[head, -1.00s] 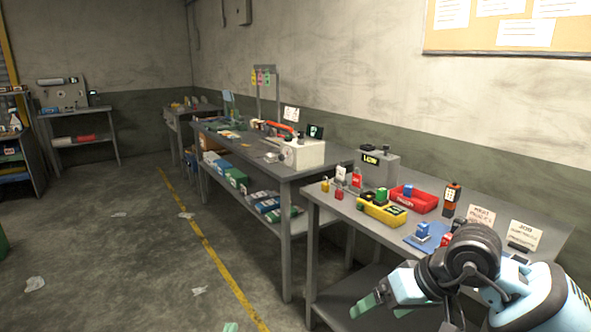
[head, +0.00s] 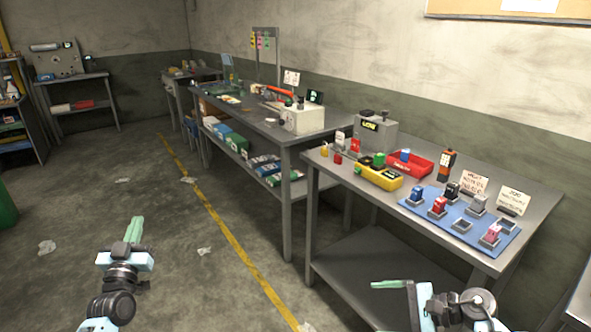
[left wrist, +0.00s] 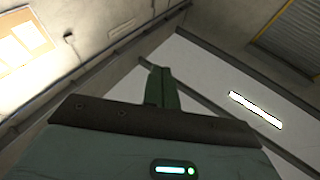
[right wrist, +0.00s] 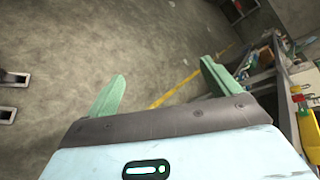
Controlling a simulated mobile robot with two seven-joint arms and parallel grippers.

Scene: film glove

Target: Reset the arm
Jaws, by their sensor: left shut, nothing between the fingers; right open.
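My left gripper (head: 137,222) stands upright over the floor at the lower left of the head view, its green fingers together and empty. In the left wrist view its fingers (left wrist: 150,65) point up toward the wall and ceiling. My right gripper (head: 376,285) is low at the bottom right of the head view, in front of the near workbench (head: 335,190), fingers pointing left. In the right wrist view its two green fingers (right wrist: 162,85) are spread wide with only floor between them.
The near bench carries a blue mat (head: 417,203) with several small blocks, a yellow tray (head: 385,182), a red bin (head: 420,171) and a grey box (head: 376,135). A longer bench (head: 285,137) stands beyond. The floor (head: 190,290) at left is open, with scraps and a yellow line.

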